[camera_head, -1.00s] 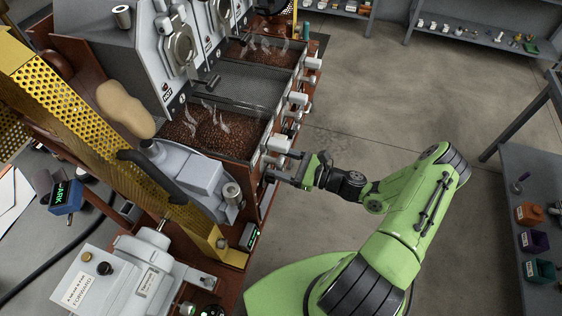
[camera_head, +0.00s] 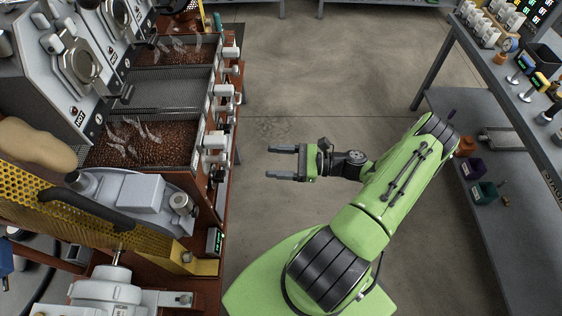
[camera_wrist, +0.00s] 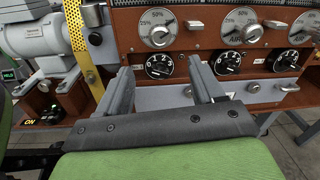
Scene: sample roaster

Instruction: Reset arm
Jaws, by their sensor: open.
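My gripper (camera_head: 287,162) is open and empty in the head view, pointing left toward the roaster over bare floor. A clear gap separates its fingertips from the roaster's front. In the wrist view my gripper (camera_wrist: 165,85) shows two parted fingers with nothing between them. Beyond them is the wooden roaster front (camera_wrist: 195,75) with dials, numbered black knobs such as this knob (camera_wrist: 228,62), and white handles.
Trays of brown beans (camera_head: 150,142) with steam lie on the roaster at left. A yellow perforated guard (camera_head: 40,200) and grey motor (camera_head: 110,290) stand at lower left. A shelf table (camera_head: 500,120) holds items at right. Floor (camera_head: 330,90) between is clear.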

